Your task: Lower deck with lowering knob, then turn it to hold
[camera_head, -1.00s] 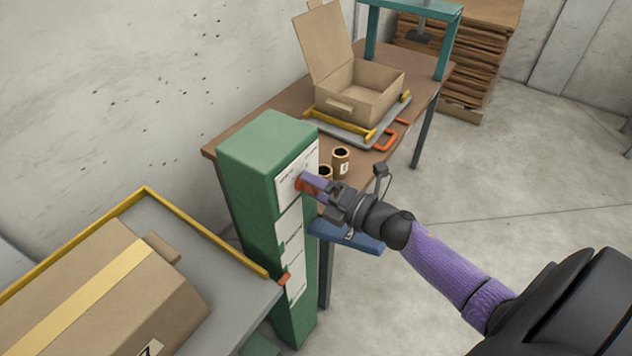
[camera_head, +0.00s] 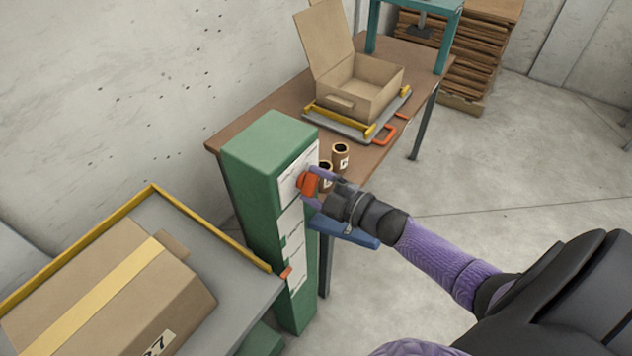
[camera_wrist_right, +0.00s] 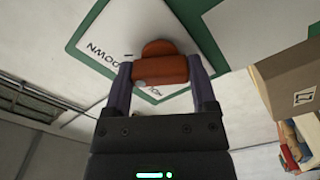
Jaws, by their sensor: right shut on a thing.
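The lowering knob (camera_head: 307,184) is an orange-red knob on the white-labelled face of a green post (camera_head: 258,165). My right gripper (camera_head: 313,188) is shut on it, with one finger on each side. In the right wrist view the knob (camera_wrist_right: 160,70) sits between both fingers, in front of a label with partly readable, inverted lettering that seems to include "DOWN". The deck (camera_head: 238,290) is a grey platform with yellow rails at the lower left, beside the post. It carries a closed, taped cardboard box (camera_head: 90,300). My left gripper is out of view.
A brown table (camera_head: 250,103) behind the post holds an open cardboard box (camera_head: 365,85) on a grey tray and two small tubes (camera_head: 340,156). A blue ledge (camera_head: 345,233) lies just below my right gripper.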

